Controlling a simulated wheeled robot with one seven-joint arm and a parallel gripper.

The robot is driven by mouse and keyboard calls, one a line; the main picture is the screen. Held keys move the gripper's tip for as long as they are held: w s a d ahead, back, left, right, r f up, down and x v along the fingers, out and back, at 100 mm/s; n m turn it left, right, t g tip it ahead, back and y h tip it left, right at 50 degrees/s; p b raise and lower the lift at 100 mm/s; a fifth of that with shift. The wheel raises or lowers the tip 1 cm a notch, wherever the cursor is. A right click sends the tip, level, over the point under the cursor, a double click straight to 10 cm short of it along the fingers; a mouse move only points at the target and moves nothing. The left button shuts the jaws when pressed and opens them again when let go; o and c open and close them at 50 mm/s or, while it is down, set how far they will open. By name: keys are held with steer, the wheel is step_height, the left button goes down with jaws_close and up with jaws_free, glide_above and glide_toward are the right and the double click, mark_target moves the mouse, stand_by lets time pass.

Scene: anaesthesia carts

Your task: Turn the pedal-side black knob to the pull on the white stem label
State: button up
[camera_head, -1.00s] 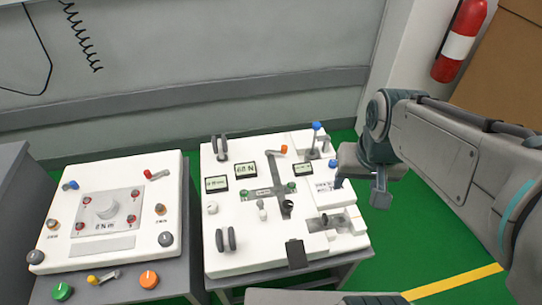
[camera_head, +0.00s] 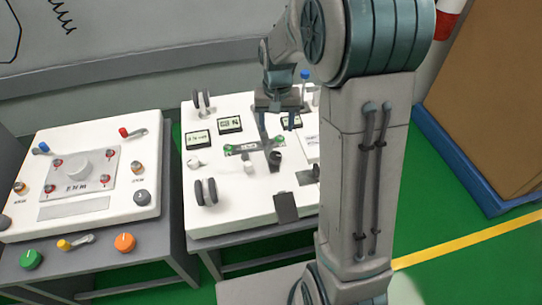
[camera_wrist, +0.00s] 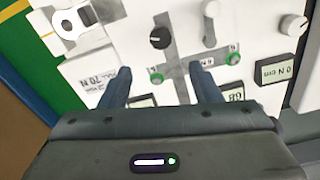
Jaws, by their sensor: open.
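A black knob (camera_head: 275,158) stands on the right-hand white panel, on the side nearer the flat black pedal (camera_head: 286,207). In the wrist view the black knob (camera_wrist: 159,38) lies beyond my fingertips. A white label with pull lettering (camera_wrist: 90,85) is beside my left-hand finger. A white stem-like knob (camera_wrist: 209,25) stands beside the black one. My gripper (camera_wrist: 158,68) is open and empty above the panel. In the head view my gripper (camera_head: 277,107) is over the panel's rear half, behind the black knob. My arm hides the panel's right side there.
Another white panel (camera_head: 100,220) stands left. A blue-edged brown board (camera_head: 490,110) is at right.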

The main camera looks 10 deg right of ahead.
mark_target(275, 155)
step_height(275, 155, down, 13)
steer(key=shift+a+r+b, duration=0.1)
steer(key=shift+b, duration=1.1)
steer(key=shift+c, duration=0.3)
steer(key=c, duration=0.9)
